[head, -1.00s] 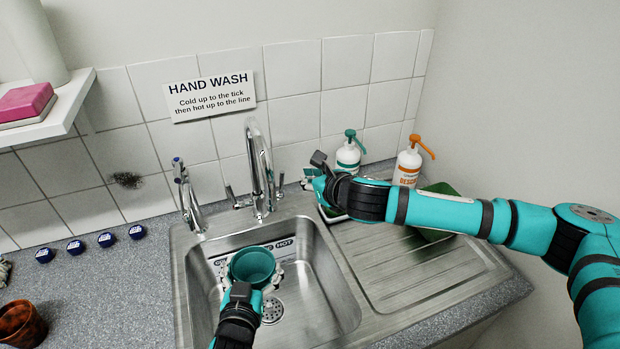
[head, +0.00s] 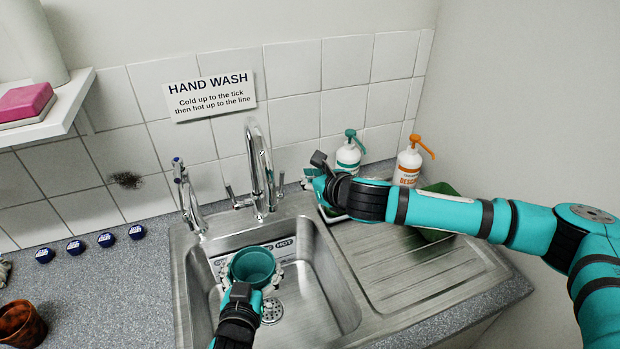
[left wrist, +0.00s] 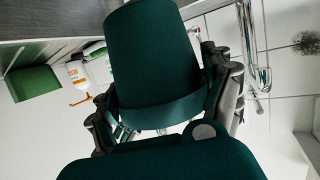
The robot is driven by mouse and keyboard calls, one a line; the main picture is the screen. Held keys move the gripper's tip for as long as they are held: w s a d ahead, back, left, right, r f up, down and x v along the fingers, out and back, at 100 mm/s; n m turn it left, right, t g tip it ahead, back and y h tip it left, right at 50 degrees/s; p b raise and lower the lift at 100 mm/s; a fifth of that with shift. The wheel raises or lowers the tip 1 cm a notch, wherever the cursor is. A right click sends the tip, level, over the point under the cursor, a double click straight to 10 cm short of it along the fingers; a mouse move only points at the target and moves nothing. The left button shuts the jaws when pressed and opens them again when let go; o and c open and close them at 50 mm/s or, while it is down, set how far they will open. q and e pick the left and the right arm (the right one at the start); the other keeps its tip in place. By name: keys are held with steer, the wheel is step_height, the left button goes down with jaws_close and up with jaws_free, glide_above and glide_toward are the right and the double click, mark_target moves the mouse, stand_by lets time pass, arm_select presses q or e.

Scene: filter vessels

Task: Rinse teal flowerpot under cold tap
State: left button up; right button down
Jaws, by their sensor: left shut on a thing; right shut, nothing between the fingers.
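The teal flowerpot (head: 254,266) is held over the sink basin (head: 322,300), open end up. My left gripper (head: 252,284) is shut on it, with fingers on both sides of the pot, as the left wrist view (left wrist: 155,60) shows. The pot's inside looks empty. The tall mixer tap (head: 260,170) stands behind the basin, and a smaller tap with a blue mark (head: 185,195) stands to its left. No water stream can be seen from either. My right gripper (head: 312,176) is shut and empty, beside the mixer tap's right lever.
A brown pot (head: 22,324) and several blue caps (head: 75,247) are on the left counter.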

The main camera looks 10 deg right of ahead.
arm_select(q)
steer(key=s+r+p, duration=0.1)
steer(key=s+p, duration=0.1)
steer(key=s+a+r+p, duration=0.1)
steer(key=r+p, duration=0.1)
steer(key=shift+s+r, duration=0.15)
steer(key=shift+s, duration=0.2)
steer(key=shift+s+a+r+p, duration=0.1)
steer(key=shift+s+r+p, duration=0.3)
steer(key=shift+s, duration=0.2)
steer(key=shift+f, duration=0.1)
stand_by(0.8)
